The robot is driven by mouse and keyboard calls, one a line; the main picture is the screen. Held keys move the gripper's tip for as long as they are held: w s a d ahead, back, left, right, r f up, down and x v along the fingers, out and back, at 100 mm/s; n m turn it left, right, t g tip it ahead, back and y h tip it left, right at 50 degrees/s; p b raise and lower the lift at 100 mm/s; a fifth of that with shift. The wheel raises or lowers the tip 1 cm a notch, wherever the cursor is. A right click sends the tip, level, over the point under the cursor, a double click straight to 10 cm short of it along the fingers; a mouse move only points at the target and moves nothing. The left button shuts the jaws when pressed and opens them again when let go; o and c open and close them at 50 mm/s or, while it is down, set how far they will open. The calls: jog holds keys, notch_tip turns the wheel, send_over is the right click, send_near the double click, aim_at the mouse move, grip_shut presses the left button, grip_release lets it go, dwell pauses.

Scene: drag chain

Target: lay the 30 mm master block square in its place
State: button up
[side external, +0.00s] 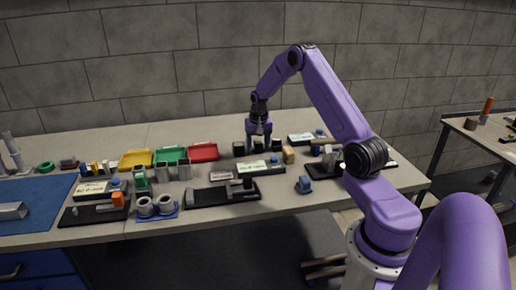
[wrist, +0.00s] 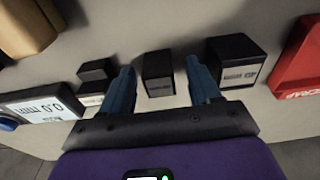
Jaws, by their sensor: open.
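Three dark blocks with small labels stand in a row in the wrist view: a small one (wrist: 97,72) at left, a middle-sized one (wrist: 158,72) and a larger one (wrist: 236,60) at right. I cannot read which label says 30 mm. My gripper (wrist: 159,68) is open, with its blue fingers on either side of the middle block and gaps showing. My gripper (side external: 259,135) also shows in the side view, pointing down at the row. The block's place cannot be made out.
A red tray (side external: 203,152) stands left of the row, beside green and yellow trays. A tan block (side external: 288,155) stands at right. Another black fixture (side external: 222,195) and a small blue-grey item (side external: 304,184) lie nearer the front edge.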

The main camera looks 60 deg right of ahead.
grip_shut()
jog(key=shift+r, duration=0.1)
